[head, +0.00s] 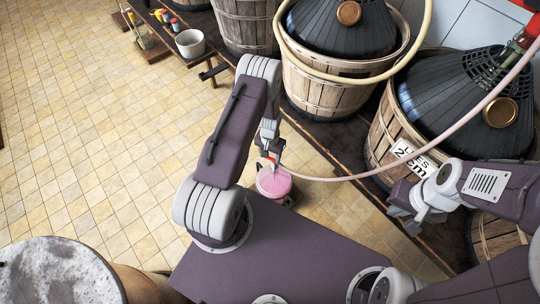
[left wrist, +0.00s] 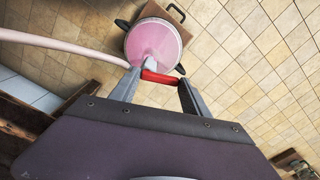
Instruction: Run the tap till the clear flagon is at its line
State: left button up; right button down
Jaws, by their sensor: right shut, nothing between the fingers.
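The clear flagon (head: 273,184) stands low in front of me, with pink liquid showing in it. In the left wrist view the flagon (left wrist: 153,44) is seen from above, with dark handles at its sides. A pale hose (head: 340,177) runs to it, its end over the flagon. My left gripper (head: 269,152) is above the flagon. In the left wrist view its fingers (left wrist: 160,88) are at both ends of a red tap handle (left wrist: 160,77). My right gripper (head: 405,213) is shut and empty at the right. The flagon's line cannot be made out.
Demijohns in wooden baskets (head: 335,88) stand on a dark shelf at the back and right. One basket carries a label reading "LEES 2 cm" (head: 412,160). A white bucket (head: 190,43) stands at the back left.

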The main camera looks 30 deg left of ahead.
pick_arm(q)
jog(key=c, duration=0.7)
jog(key=m, duration=0.2)
jog(key=w+m, duration=0.1)
jog(key=m, duration=0.2)
jog(key=shift+d, duration=0.1)
jog(key=shift+c, duration=0.2)
jog(key=o, duration=1.4)
notch_tip(320, 180, up, 9)
jog(key=p, duration=0.2)
jog(key=shift+p, duration=0.35)
